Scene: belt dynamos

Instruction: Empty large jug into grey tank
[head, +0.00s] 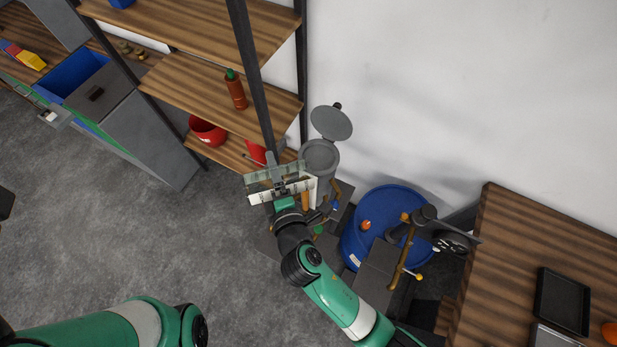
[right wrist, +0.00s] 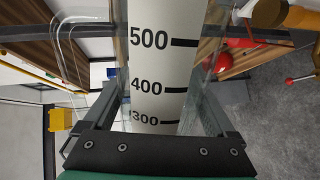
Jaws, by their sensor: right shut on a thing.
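The large jug (head: 262,197) is clear, with a white strip of scale marks, and lies across the view just in front of the grey tank. In the right wrist view the strip (right wrist: 160,60) reads 500, 400 and 300. My right gripper (head: 283,190) is shut on the jug, with a finger on each side in the right wrist view (right wrist: 163,95). The grey tank (head: 322,172) stands against the wall with its round lid (head: 331,122) raised. I cannot tell whether the jug holds liquid. My left arm shows at lower left, but its gripper is out of view.
A blue barrel (head: 357,225) and dark machinery are right of the tank. A wooden table (head: 520,240) is far right. The left floor is clear.

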